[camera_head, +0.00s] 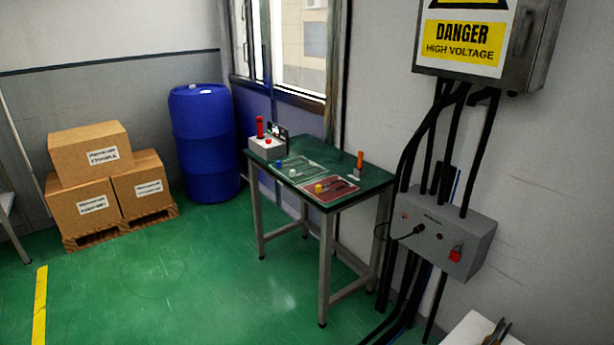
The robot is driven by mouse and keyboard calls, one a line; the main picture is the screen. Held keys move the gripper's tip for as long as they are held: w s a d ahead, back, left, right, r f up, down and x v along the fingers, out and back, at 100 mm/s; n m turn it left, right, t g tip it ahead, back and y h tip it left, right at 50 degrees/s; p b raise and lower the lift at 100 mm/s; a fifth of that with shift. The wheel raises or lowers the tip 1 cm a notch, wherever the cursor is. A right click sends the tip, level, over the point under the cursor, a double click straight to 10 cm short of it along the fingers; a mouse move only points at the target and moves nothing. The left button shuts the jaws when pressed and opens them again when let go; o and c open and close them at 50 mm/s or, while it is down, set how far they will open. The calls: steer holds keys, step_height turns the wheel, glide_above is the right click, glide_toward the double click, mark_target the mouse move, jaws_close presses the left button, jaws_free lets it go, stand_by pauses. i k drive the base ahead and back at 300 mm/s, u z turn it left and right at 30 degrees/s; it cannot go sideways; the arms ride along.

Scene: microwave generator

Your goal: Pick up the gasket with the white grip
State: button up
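A small white knob-like grip (292,172) shows on the green mat (300,164) on the green-topped table (345,200). It looks like the white grip of a gasket, but the part under it is too small to make out. A blue grip (278,164) is close by to its left. A yellow grip (318,188) is to its right on the red mat (325,197).
A white box with red parts (267,143) and an orange-handled tool (360,159) stand on the table. A grey wired box (440,235) and cables are to the right. A blue barrel (205,140) and cartons (90,150) are left. Green floor (190,280) in front is clear.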

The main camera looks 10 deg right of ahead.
mark_target(293, 173)
steer(key=k, duration=0.55)
steer(key=u, duration=0.45)
steer(key=i, duration=0.9)
steer(key=u, duration=0.9)
steer(key=i, duration=1.8)
steer(key=u, duration=0.15)
